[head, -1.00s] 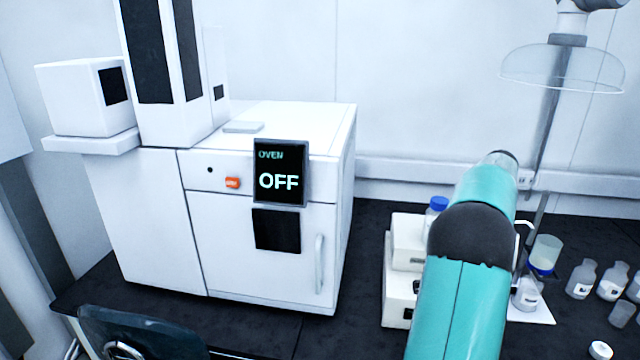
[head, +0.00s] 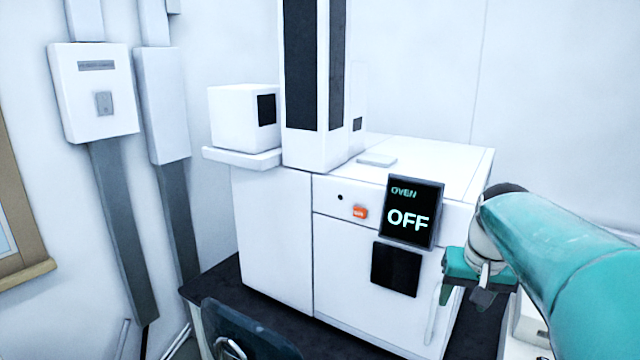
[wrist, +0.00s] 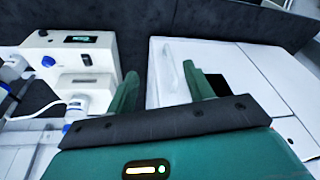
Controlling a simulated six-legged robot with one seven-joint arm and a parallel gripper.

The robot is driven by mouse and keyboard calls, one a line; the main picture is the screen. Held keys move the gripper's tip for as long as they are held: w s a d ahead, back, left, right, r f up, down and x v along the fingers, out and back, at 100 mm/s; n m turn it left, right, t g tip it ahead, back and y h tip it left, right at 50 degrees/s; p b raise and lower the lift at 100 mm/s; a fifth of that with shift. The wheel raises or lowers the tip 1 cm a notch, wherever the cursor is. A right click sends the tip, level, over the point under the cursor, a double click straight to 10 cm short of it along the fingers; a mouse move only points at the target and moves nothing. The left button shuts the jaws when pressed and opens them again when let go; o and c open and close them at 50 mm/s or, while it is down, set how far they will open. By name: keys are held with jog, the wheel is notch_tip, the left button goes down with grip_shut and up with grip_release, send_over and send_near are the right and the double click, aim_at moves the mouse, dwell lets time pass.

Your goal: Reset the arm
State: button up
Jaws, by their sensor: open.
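My gripper (wrist: 160,74) is open and empty in the wrist view, with its two green fingers apart. In the head view my gripper (head: 480,290) is at the right, in front of the right edge of the white oven unit (head: 270,235), and partly hides it. I cannot tell whether it touches the unit. My teal arm comes in from the right edge and bends down at the wrist.
The oven's black screen (head: 412,211) reads OFF, with an orange switch (head: 360,212) beside it. A dark chair (head: 240,330) stands at lower left. In the wrist view a white instrument (wrist: 70,55) with a blue knob and tubing sits left of the fingers. Wall boxes (head: 95,90) are at far left.

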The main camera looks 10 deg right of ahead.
jog(key=s+a+f+n, duration=0.1)
jog(key=s+a, duration=0.2)
jog(key=a, duration=0.4)
jog(key=s+a+f+n+t, duration=0.1)
jog(key=s+a+f+n, duration=0.1)
jog(key=s+a, duration=0.2)
jog(key=s+a+f+n+t, duration=0.1)
jog(key=s+a, duration=0.3)
jog(key=a, duration=0.6)
jog(key=shift+s+f+n+y, duration=0.15)
jog(key=shift+f+n+y, duration=0.3)
jog(key=shift+f, duration=0.25)
jog(key=shift+d, duration=0.1)
jog(key=c, duration=0.3)
jog(key=shift+c, duration=0.2)
jog(key=shift+d, duration=0.1)
